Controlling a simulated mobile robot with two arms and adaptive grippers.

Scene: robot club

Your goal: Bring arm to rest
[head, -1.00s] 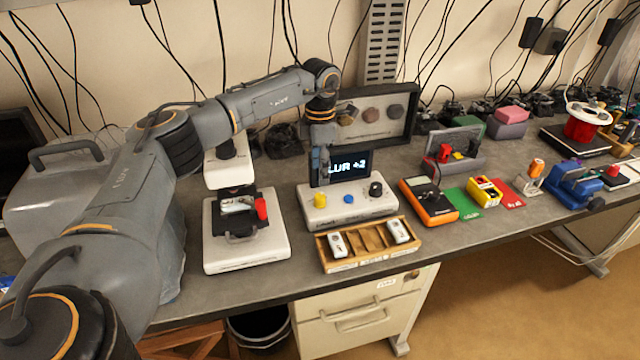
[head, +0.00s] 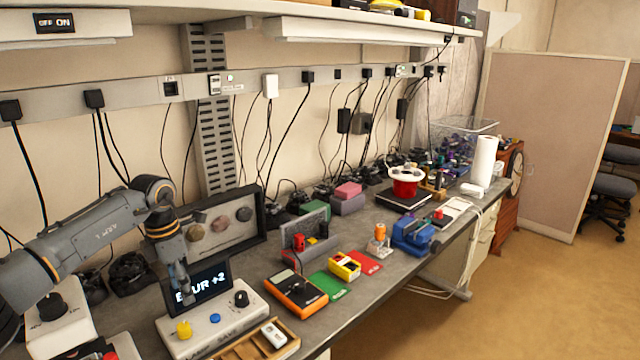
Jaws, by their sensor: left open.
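My left arm comes in from the left, bent at the elbow over the workbench (head: 385,262). My left gripper (head: 183,292) hangs pointing down in front of the left side of a small display screen (head: 212,283), above a white console (head: 215,325) with a yellow knob, a blue button and a black knob. Its jaws are open, with nothing seen between them. I cannot tell its exact gap to the screen. My right gripper is not in view.
Behind the arm stands a framed panel (head: 262,238). A wooden tray (head: 285,352) lies in front of the console. To the right are an orange meter (head: 296,294), a green mat (head: 330,287), a yellow block (head: 345,266) and a blue vise (head: 413,235). A shelf (head: 345,38) runs overhead.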

